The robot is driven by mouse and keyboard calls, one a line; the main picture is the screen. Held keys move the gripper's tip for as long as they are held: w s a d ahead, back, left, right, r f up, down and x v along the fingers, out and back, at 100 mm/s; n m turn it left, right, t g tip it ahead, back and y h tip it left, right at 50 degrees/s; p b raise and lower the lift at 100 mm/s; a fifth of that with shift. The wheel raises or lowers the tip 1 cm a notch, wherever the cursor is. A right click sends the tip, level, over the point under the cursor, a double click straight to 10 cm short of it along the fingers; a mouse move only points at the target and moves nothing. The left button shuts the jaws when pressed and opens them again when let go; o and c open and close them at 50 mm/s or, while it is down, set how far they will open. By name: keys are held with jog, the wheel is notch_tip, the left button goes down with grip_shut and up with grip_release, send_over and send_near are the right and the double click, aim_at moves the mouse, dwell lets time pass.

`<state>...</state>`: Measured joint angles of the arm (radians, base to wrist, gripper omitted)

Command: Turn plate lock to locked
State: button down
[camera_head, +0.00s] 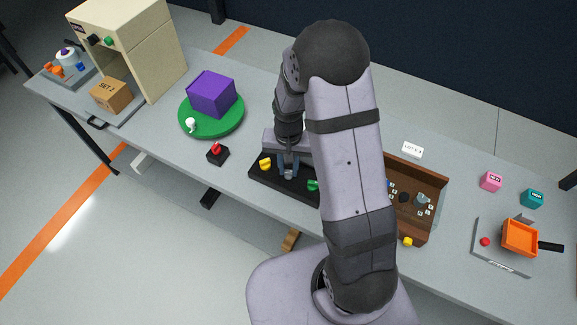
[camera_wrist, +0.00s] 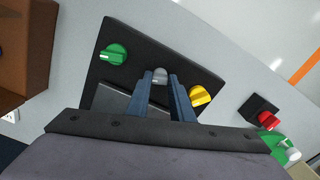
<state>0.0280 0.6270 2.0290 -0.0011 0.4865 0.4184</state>
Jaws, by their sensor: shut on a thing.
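A black panel (camera_head: 265,179) lies on the grey table and carries a yellow knob (camera_head: 265,163) and a green knob (camera_head: 313,185). In the wrist view, a grey knob (camera_wrist: 160,74) sits between the green knob (camera_wrist: 114,54) and the yellow knob (camera_wrist: 200,96). My gripper (camera_head: 288,170) is at the middle of the panel, and its two blue-grey fingers are shut on the grey knob. A red knob (camera_head: 215,148) on a small black block stands apart, near the green round plate (camera_head: 215,134). No label shows which knob is the plate lock.
A purple box (camera_head: 211,92) and a white piece (camera_head: 191,125) stand on the green plate. A brown tray (camera_head: 431,181) with small parts lies right of my arm. A beige machine (camera_head: 130,50) stands at the back left. My arm hides part of the table.

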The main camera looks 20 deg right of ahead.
aim_at(289, 171)
dwell(0.3)
jog(key=c, duration=1.6)
grip_release()
jog(key=shift+o, duration=0.2)
jog(key=shift+r, duration=0.15)
jog(key=shift+r+b, duration=0.95)
jog(key=shift+r, duration=2.65)
jog(key=shift+f+n, duration=0.1)
jog(key=shift+n, duration=0.6)
jog(key=s+f+n+g, duration=0.2)
jog(key=s+n, duration=0.1)
jog(key=s, duration=0.6)
jog(key=s+a+r+t, duration=0.1)
jog(key=s+r+t, duration=0.1)
jog(key=s+r, duration=0.3)
jog(key=shift+s+r+n, duration=0.3)
jog(key=shift+s, duration=0.45)
